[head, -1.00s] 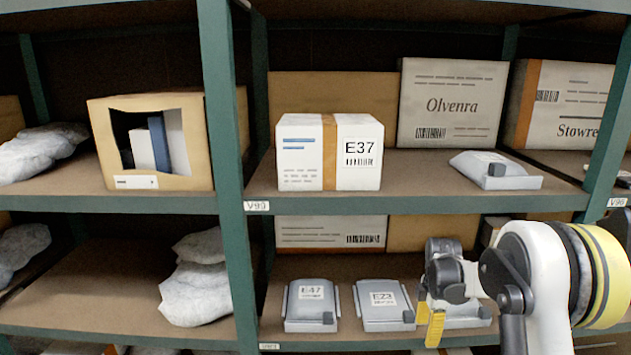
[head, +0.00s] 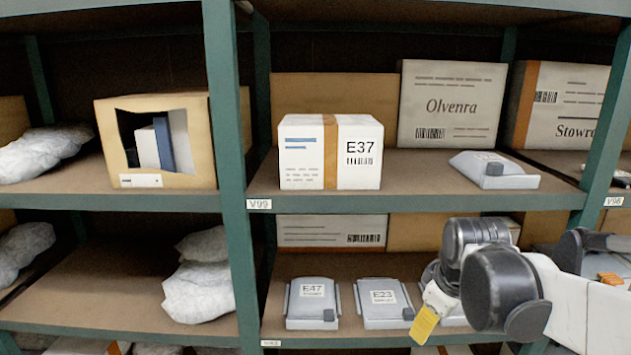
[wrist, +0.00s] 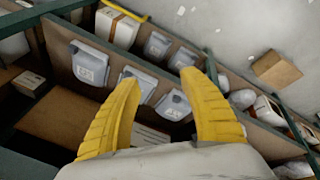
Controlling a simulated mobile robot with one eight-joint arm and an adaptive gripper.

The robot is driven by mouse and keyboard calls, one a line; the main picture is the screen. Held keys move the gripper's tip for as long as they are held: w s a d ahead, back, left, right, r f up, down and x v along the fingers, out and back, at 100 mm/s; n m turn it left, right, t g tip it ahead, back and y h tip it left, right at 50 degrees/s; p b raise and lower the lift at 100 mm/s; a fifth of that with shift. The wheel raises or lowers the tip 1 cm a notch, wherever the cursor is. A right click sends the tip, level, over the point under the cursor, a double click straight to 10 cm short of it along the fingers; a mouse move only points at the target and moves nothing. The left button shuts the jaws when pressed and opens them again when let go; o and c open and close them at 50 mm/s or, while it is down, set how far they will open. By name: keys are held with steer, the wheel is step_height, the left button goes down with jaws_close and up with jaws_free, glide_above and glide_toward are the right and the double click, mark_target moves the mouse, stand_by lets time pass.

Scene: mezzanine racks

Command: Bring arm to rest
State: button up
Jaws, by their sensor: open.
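My gripper (head: 424,324) is at the lower right in the head view, in front of the lower shelf, with one yellow finger showing. In the wrist view my gripper (wrist: 163,100) has its two yellow fingers spread apart with nothing between them touching them. Grey parcels lie beyond the fingers on a shelf. My arm comes in from the right edge in the head view and hides part of a grey parcel on the lower shelf.
The white E37 box (head: 300,158) stands on the upper shelf (head: 420,200). Grey parcels E47 (head: 312,303) and E23 (head: 382,296) lie on the lower shelf. A green post (head: 228,150) stands left of them. An open cardboard box (head: 200,180) is further left.

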steer(key=s+a+m+t, duration=0.3)
steer(key=s+m, duration=0.4)
steer(key=s, duration=0.7)
steer(key=shift+s+a+f+m, duration=0.2)
steer(key=shift+a+m, duration=0.1)
steer(key=shift+m, duration=0.1)
